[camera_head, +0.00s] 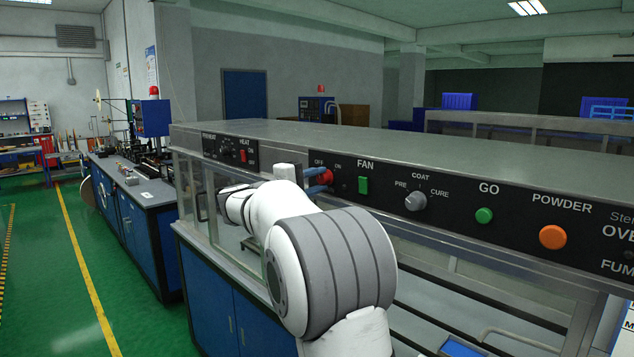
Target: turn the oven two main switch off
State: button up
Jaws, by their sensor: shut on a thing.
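A red rotary switch (327,176) sits on the black front panel of the long grey oven housing (400,147), between the marks OFF at its upper left and ON at its right. My gripper (316,181), with blue fingers, reaches the switch from the left and is shut on it. The fingers cover part of the switch, so I cannot tell which mark it points to. The oven's name at the right edge is cut off, and its number does not show.
Right of the switch are a green FAN rocker (363,185), a grey COAT knob (415,201), a green GO button (484,215) and an orange POWDER button (553,237). A red HEAT switch (243,156) is to the left. Green floor (60,290) is open at left.

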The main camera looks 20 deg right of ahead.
jog(key=n+p, duration=0.1)
jog(key=n, duration=0.3)
jog(key=shift+n+t, duration=0.3)
jog(key=shift+n, duration=0.1)
dwell(0.4)
jog(key=o, duration=1)
jog(key=shift+c, duration=0.2)
jog(key=shift+a, duration=0.1)
jog(key=b+v, duration=0.2)
jog(key=v, duration=0.5)
jog(key=shift+s+a, duration=0.15)
jog(key=shift+a, duration=0.15)
jog(key=shift+d+f, duration=0.1)
jog(key=shift+f, duration=0.05)
